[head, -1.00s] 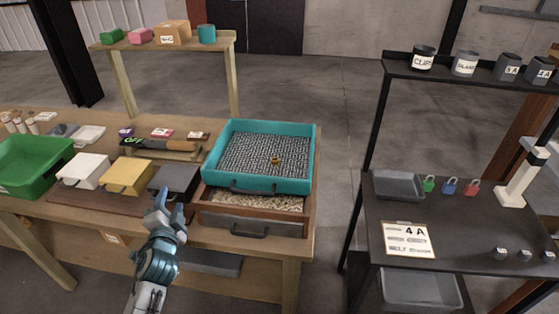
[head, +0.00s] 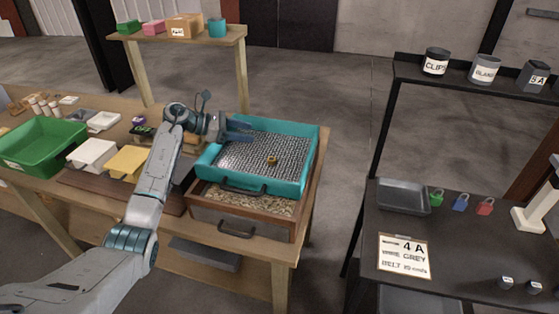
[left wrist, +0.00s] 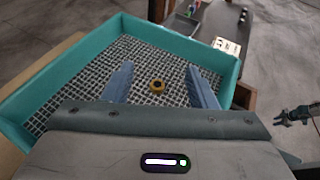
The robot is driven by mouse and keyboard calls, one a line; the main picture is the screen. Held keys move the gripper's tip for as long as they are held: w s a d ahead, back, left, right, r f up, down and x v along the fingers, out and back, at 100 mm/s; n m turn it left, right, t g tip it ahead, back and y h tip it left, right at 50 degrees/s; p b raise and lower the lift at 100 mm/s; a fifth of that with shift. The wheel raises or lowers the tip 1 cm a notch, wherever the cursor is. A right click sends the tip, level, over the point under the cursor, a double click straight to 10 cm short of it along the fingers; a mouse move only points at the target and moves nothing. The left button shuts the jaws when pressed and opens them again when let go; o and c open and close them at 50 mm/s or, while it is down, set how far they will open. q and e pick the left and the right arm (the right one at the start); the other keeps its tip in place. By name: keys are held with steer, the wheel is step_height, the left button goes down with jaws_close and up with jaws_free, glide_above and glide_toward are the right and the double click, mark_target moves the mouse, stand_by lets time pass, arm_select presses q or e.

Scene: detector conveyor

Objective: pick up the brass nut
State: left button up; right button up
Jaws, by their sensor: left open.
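The brass nut (head: 272,160) lies on the grey mesh of the teal sieve tray (head: 297,187), right of the mesh's middle. In the left wrist view the nut (left wrist: 157,87) sits between the two blue fingers, beyond them in depth. My left gripper (head: 242,131) is open and empty above the left part of the sieve, to the left of the nut. In the left wrist view its fingers (left wrist: 160,84) are spread apart with the mesh below. A gripper at the right edge of the left wrist view (left wrist: 298,114) appears to be my right one; its jaws are too small to judge.
The sieve rests on a wooden box of gravel (head: 240,206) at the bench's right end. A green bin (head: 45,150) and white and yellow boxes stand left. A dark shelf with a sign (head: 403,258) and coloured padlocks stands right, across a floor gap.

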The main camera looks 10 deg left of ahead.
arm_select(q)
steer(key=p, duration=0.4)
glide_toward(272, 159)
steer(key=shift+w+d+g, duration=0.3)
steer(key=shift+w+d, duration=0.05)
steer(key=shift+d, duration=0.2)
steer(key=shift+w+d+f, duration=0.1)
steer(key=shift+d+f, duration=0.05)
steer(key=shift+d, duration=0.1)
steer(key=p+x, duration=0.2)
steer(key=x, duration=0.3)
steer(key=shift+p, duration=0.35)
steer(key=shift+w+d+f, duration=0.2)
steer(key=shift+d+f, duration=0.1)
steer(key=shift+d, duration=0.15)
steer(key=c, duration=0.8)
steer(key=shift+c, duration=1.1)
